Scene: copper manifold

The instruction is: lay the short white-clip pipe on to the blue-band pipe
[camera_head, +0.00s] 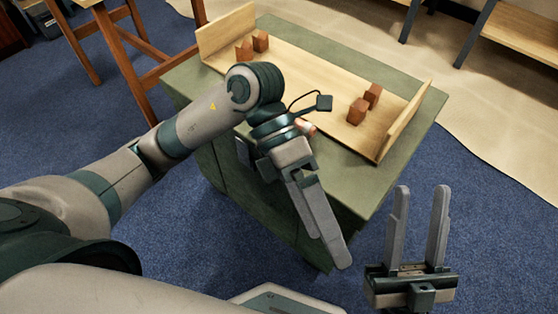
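My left gripper (328,250) hangs in front of the green cabinet's near side, fingers pointing down. Its fingers overlap in this view, so its opening is unclear; no pipe shows at its tips. My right gripper (420,190) is open and empty at the lower right, fingers pointing up, apart from the cabinet.
A wooden tray (318,80) with raised end boards lies on the green cabinet (352,181). Two reddish-brown blocks (261,41) stand at its left end and two more (357,110) at its right. My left arm covers the cabinet's near left part. Blue carpet surrounds it.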

